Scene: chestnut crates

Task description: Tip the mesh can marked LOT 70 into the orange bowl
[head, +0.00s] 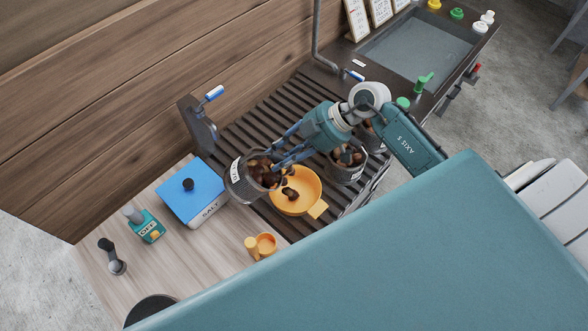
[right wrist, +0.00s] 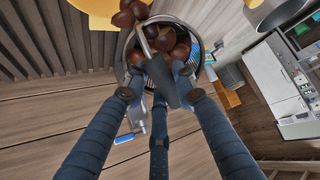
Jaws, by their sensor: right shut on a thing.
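The mesh can (head: 243,187) is dark wire with a white label whose print is too small to read surely. It is tilted beside and over the left rim of the orange bowl (head: 313,186), its mouth toward the bowl. Chestnuts (head: 262,172) crowd the mouth; a few lie in the bowl. My right gripper (head: 277,165) is shut on the can at its rim. In the right wrist view its fingers (right wrist: 160,96) grip the rim, with chestnuts (right wrist: 172,40) showing at the mouth and toward the bowl's edge (right wrist: 95,8). My left gripper is out of view.
Other mesh cans of chestnuts (head: 347,168) stand right of the bowl on the dark slatted rack (head: 250,125). A blue-lidded salt box (head: 192,188), a teal timer-like box (head: 147,226) and an orange cup (head: 262,245) are on the wood counter. A sink (head: 415,50) lies upper right.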

